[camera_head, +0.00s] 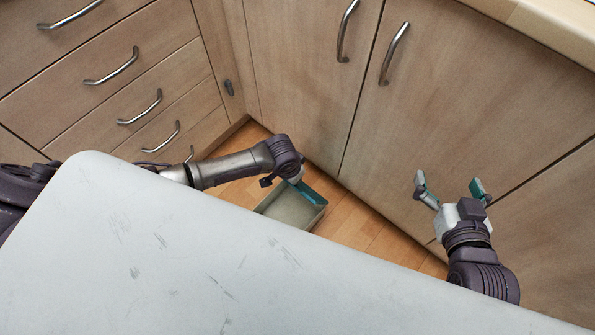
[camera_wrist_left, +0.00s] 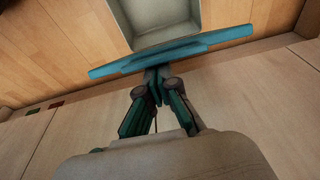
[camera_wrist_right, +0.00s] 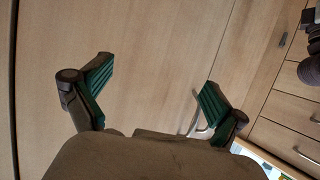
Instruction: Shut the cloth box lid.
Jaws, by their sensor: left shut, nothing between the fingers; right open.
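The cloth box (camera_head: 288,210) is a grey open-topped bin on the floor by the cabinets. Its inside shows, and no contents are visible. Its teal lid (camera_head: 309,192) stands open at the cabinet-side edge. In the left wrist view the lid (camera_wrist_left: 215,40) shows nearly edge-on, as a long teal strip along the box rim (camera_wrist_left: 165,42). My left gripper (camera_wrist_left: 157,78) is shut and empty, its fingertips at the lid's middle; I cannot tell whether they touch it. In the head view my left wrist partly covers the lid. My right gripper (camera_head: 448,183) is open and empty, before a cabinet door.
Wooden cabinet doors (camera_head: 460,90) with metal handles rise close behind the box. A bank of drawers (camera_head: 110,75) stands at the left. Wooden floor (camera_head: 365,228) is clear to the right of the box. A worktop edge (camera_head: 550,25) shows at top right.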

